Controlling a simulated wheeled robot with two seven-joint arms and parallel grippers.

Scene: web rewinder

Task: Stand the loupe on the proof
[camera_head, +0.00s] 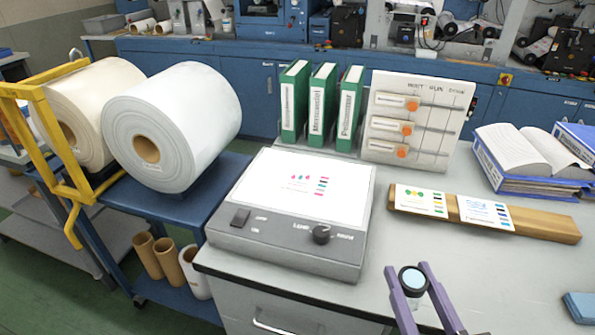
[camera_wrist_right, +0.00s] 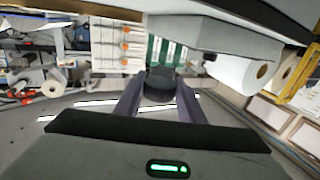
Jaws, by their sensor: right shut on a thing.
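The loupe (camera_head: 413,280), a short dark cylinder with a pale blue lens on top, is between the purple fingers of my right gripper (camera_head: 409,270). My right gripper is shut on it, over the front of the grey worktop. In the right wrist view the loupe (camera_wrist_right: 158,84) shows as a dark shape between the fingertips (camera_wrist_right: 157,92). The proof (camera_head: 290,200), a white sheet with coloured drops and bars, lies on the grey light box (camera_head: 280,247), left of and beyond the loupe. My left gripper is not in view.
A wooden board (camera_head: 548,224) with two printed cards (camera_head: 420,201) lies right of the light box. Green binders (camera_head: 323,100) and a panel with orange knobs (camera_head: 415,120) stand behind. An open binder (camera_head: 530,152) is at right. The worktop between board and gripper is clear.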

